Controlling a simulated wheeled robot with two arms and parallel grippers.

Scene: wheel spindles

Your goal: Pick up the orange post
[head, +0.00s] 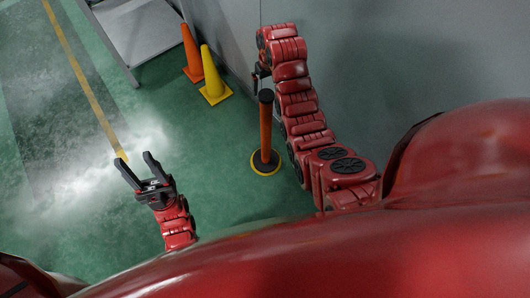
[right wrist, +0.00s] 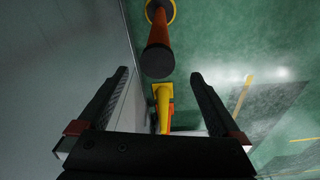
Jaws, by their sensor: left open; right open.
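The orange post (head: 266,130) stands upright on the floor, with a dark top and a round black base edged in yellow. In the right wrist view the post (right wrist: 159,38) shows ahead of the fingers, its dark top toward the camera. My right gripper (head: 256,76) is beside the post's top in the head view, partly hidden by its own arm. The right wrist view shows its two fingers (right wrist: 160,84) wide apart with nothing between them touching. My left gripper (head: 139,168) is open and empty over the floor, left of the post.
An orange cone (head: 191,54) and a yellow cone (head: 212,76) stand behind the post near the grey wall (head: 400,60). A grey table-like surface (head: 140,30) is at the upper left. The green floor is clear around my left gripper.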

